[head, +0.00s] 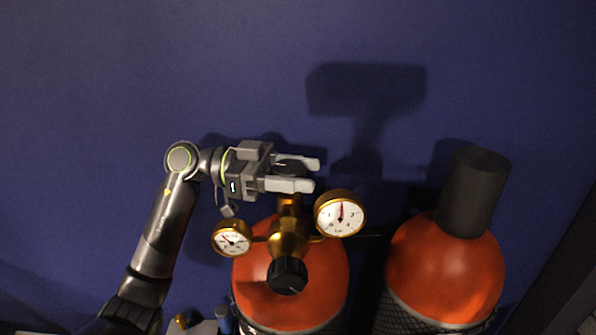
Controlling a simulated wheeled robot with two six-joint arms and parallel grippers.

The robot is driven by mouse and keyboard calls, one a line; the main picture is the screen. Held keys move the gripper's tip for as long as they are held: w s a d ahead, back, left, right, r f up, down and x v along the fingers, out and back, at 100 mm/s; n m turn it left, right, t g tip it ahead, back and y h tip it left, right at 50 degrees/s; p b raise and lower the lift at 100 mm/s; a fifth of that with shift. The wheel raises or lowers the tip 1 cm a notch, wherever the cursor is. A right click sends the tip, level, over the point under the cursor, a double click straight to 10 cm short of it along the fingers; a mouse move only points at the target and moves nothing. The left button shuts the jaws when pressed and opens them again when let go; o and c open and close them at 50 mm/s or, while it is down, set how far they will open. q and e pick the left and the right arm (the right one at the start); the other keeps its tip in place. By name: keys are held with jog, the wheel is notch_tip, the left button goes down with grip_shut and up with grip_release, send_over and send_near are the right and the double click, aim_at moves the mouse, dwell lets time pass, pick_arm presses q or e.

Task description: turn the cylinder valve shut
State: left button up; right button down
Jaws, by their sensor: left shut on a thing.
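A red-orange gas cylinder (262,292) stands in the lower middle of the head view. On it sits a brass regulator (288,241) with a black knob (288,275) in front and two round gauges, one at the left (232,239) and a larger one at the right (340,214). My left gripper (302,175) comes in from the left above the regulator. Its fingers are shut on the dark cylinder valve handwheel (289,164), which shows only partly between them. The brass valve stem shows just below the fingers. My right gripper is not in view.
A second red-orange cylinder (445,265) with a dark cap (472,190) stands to the right. A dark blue wall (150,70) is behind. A dark edge (565,265) runs along the lower right. Small items (205,325) are at the bottom left of the cylinder.

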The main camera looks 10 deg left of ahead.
aim_at(299, 170)
pick_arm(q)
jog(key=shift+s+f+m+g+y+b, duration=0.15)
jog(key=shift+m+g+y, duration=0.1)
jog(key=shift+m+g, duration=0.7)
jog(key=shift+s+r+m+g+y+b, duration=0.15)
jog(key=shift+m+g, duration=0.45)
jog(key=shift+g, duration=0.8)
jog(key=shift+f+m+g+y+b, duration=0.1)
jog(key=shift+m+g+y, duration=0.2)
jog(key=shift+m+g, duration=0.65)
jog(key=shift+a+g, duration=0.1)
jog(key=shift+g, duration=0.3)
jog(key=o, duration=1)
jog(key=shift+c, duration=0.2)
jog(key=shift+r+b, duration=0.45)
jog(key=shift+r, duration=0.15)
notch_tip(299, 170, up, 8)
jog(key=b, duration=0.3)
jog(key=shift+f, duration=0.2)
jog(key=shift+r+b, duration=0.4)
jog(key=shift+r, duration=0.25)
